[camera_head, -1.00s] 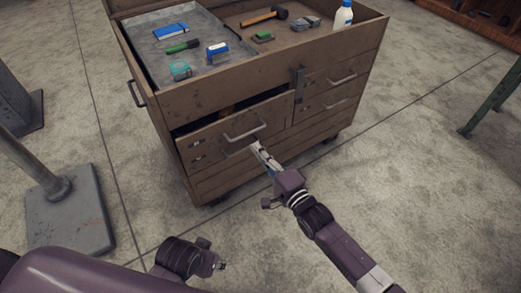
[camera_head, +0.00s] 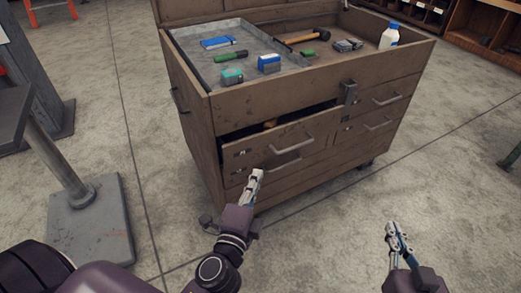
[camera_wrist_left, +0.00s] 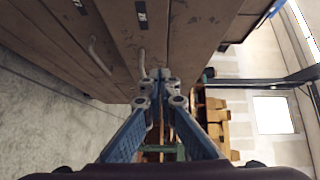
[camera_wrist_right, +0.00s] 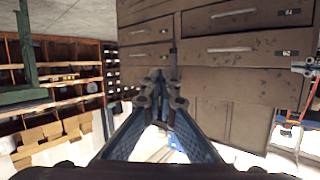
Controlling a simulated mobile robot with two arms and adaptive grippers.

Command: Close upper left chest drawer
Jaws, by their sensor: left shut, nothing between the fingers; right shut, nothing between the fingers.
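The brown tool chest (camera_head: 290,85) stands ahead of me. Its upper left drawer (camera_head: 265,146) is partly out, with a dark gap above its front and a bar handle. The drawer below it (camera_head: 262,172) looks flush. My left gripper (camera_head: 257,173) is shut and empty, low in front of the left drawers; I cannot tell if it touches them. In the left wrist view its fingertips (camera_wrist_left: 160,77) are near the drawer fronts and handles. My right gripper (camera_head: 391,228) is shut and empty, apart from the chest to the right. In the right wrist view its fingertips (camera_wrist_right: 160,80) point towards the chest.
A grey tray (camera_head: 190,48) with small items lies in the chest top, beside a hammer (camera_head: 308,36) and a white bottle (camera_head: 389,38). A metal latch (camera_head: 348,91) sits on the chest front. A grey stand base (camera_head: 90,222) is at left.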

